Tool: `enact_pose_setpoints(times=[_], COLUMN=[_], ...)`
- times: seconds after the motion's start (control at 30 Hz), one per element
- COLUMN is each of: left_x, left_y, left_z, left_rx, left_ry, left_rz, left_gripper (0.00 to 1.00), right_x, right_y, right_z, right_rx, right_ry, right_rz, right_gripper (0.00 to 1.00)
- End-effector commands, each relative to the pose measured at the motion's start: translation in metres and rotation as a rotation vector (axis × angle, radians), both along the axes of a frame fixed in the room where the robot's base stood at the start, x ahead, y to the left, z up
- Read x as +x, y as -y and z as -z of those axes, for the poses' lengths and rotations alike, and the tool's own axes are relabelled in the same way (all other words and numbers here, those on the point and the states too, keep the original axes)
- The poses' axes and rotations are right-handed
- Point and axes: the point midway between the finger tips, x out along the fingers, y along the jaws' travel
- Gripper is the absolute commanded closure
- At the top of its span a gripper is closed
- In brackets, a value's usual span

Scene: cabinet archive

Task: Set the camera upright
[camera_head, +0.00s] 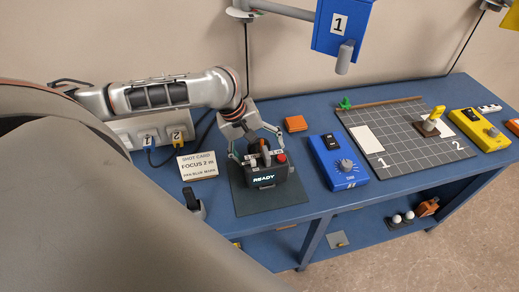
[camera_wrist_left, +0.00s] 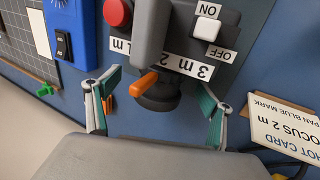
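The camera (camera_head: 268,180) is a dark box with a lit READY label on its front, and it stands on a dark mat (camera_head: 240,197). Its red button (camera_wrist_left: 118,12), grey bar, white ON/OFF switch (camera_wrist_left: 207,29) and orange pointer (camera_wrist_left: 143,84) by a 1 m to 3 m scale show in the left wrist view. The pointer is near the middle of the scale. My left gripper (camera_head: 257,148) is above the camera with its fingers spread around the top; in the left wrist view (camera_wrist_left: 158,92) they are apart, beside the round dark knob. My right gripper is out of view.
A shot card (camera_head: 198,165) reading FOCUS 2 m stands left of the mat. A blue dial box (camera_head: 338,162) is at the right, with a grey grid board (camera_head: 400,130) beyond. An orange block (camera_head: 295,123) lies behind. A dark upright device (camera_head: 194,207) stands left of the mat.

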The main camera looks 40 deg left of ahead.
Motion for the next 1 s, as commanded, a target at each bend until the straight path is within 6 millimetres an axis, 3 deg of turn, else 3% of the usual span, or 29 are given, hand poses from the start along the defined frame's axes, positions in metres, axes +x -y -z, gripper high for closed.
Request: enact_pose_setpoints(times=[0.57, 1.0], left_x=[0.000, -0.006], left_y=[-0.001, -0.006], left_z=[-0.002, -0.025], left_rx=[-0.001, -0.001], left_ry=[0.002, 0.003], left_rz=[0.000, -0.001], left_gripper=[0.17, 0.17], right_x=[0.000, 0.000], right_y=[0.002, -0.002], right_z=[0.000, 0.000], right_rx=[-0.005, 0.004], right_ry=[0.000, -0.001], right_rz=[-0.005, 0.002], right_gripper=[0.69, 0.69])
